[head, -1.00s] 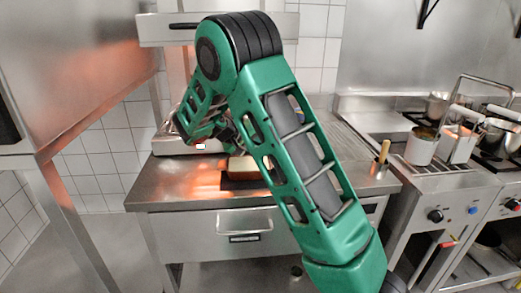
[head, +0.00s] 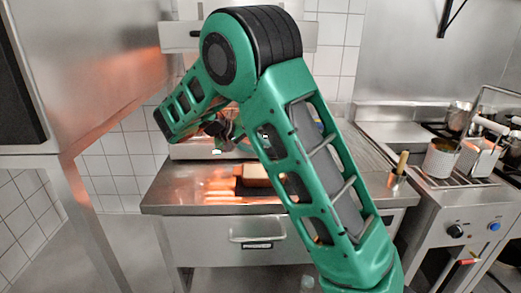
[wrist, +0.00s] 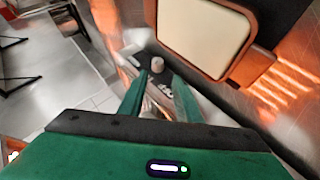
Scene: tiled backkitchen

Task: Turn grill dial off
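My gripper (head: 222,132) hangs over the back of the steel counter in the head view, partly hidden behind my green arm. In the wrist view its two green fingers (wrist: 160,76) are apart, with nothing held between them. A small pale round knob (wrist: 158,64) on a dark panel with white marks shows just beyond the fingertips. It may be the grill dial; I cannot tell its setting or whether the fingers touch it. A black dial (head: 455,231) also sits on the front of the right-hand cooking unit, far from my gripper.
A cream-topped block with a brown rim (wrist: 205,35) lies close beside the fingers; it shows on the counter (head: 180,200) in the head view. A wooden-handled tool (head: 401,165) stands at the counter's right. A steel cabinet (head: 80,75) fills the left.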

